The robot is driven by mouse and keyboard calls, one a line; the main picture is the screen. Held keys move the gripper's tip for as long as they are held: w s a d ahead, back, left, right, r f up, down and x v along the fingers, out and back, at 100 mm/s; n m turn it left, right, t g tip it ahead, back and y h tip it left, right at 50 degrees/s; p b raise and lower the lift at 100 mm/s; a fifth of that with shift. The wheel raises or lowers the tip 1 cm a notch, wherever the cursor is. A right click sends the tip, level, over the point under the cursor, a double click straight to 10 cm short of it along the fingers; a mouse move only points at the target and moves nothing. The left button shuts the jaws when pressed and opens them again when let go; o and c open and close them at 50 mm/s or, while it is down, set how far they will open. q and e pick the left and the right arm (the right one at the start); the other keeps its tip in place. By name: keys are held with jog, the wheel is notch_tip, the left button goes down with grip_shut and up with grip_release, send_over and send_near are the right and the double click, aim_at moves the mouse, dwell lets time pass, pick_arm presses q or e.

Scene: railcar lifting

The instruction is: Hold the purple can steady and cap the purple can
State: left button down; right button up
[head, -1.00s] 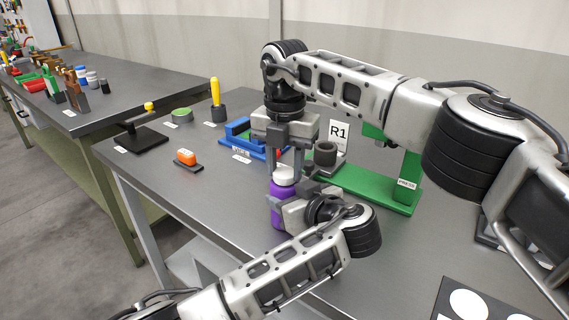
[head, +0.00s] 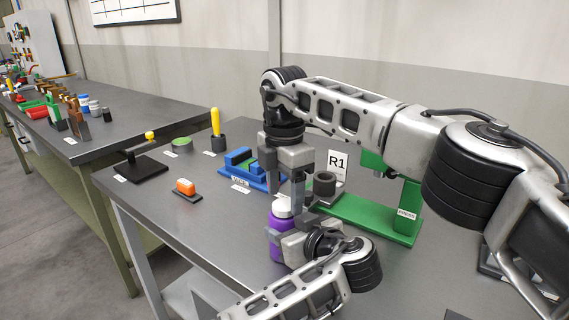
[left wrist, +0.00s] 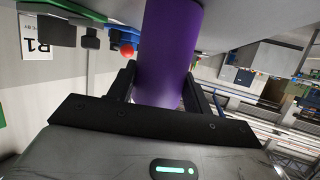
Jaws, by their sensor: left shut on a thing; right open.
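The purple can (head: 277,243) stands upright near the front edge of the bench. My left gripper (head: 283,240) is shut around its side, and the left wrist view shows the purple body (left wrist: 168,50) between both fingers. A white cap (head: 283,207) sits at the top of the can; whether it is fully seated I cannot tell. My right gripper (head: 286,200) points straight down above the can, open, with its fingertips close around or just above the cap. Its fingers partly hide the cap, and any contact is unclear.
Bench between the orange block and can is clear.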

notch_tip(320, 180, up, 11)
jog(key=shift+f, duration=0.15)
dwell(0.4)
pick_arm(q)
jog(key=c, duration=0.6)
grip_release()
jog(key=shift+o, duration=0.2)
